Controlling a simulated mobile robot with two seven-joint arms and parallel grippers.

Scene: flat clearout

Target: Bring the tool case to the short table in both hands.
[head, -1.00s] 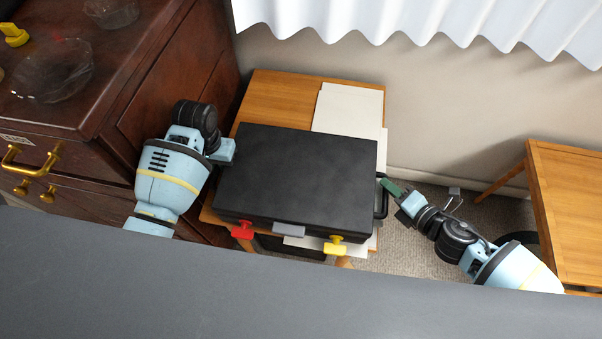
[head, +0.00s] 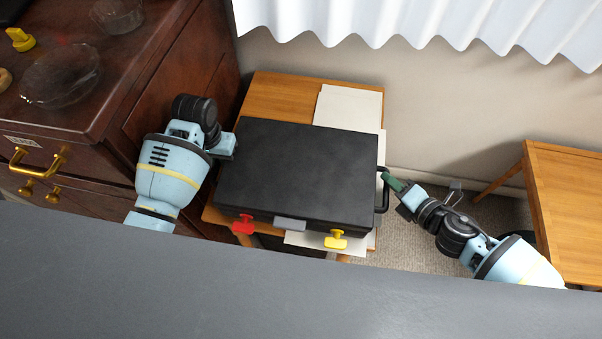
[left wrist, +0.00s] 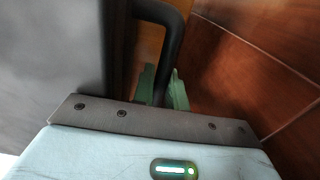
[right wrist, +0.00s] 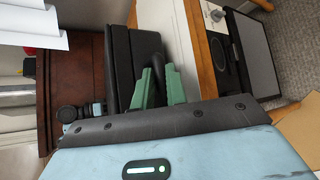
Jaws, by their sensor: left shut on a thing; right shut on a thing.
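The black tool case (head: 300,175) lies flat over a small wooden table (head: 280,88), with a red latch (head: 243,224), a yellow latch (head: 335,240) and a grey clasp (head: 289,224) on its front side. My left gripper (head: 234,147) is at the case's left side. The left wrist view shows its green fingers (left wrist: 164,88) around a dark handle (left wrist: 172,40). My right gripper (head: 391,184) is shut on the right handle (head: 384,203); its green fingers (right wrist: 158,86) also show in the right wrist view. I cannot tell whether the case is clear of the tabletop.
White papers (head: 350,107) lie on the table, partly under the case. A dark wooden cabinet (head: 165,60) with a glass bowl (head: 62,75) stands close on the left. Another wooden table (head: 570,200) stands at the right, with carpet between. A white curtain (head: 420,20) hangs behind.

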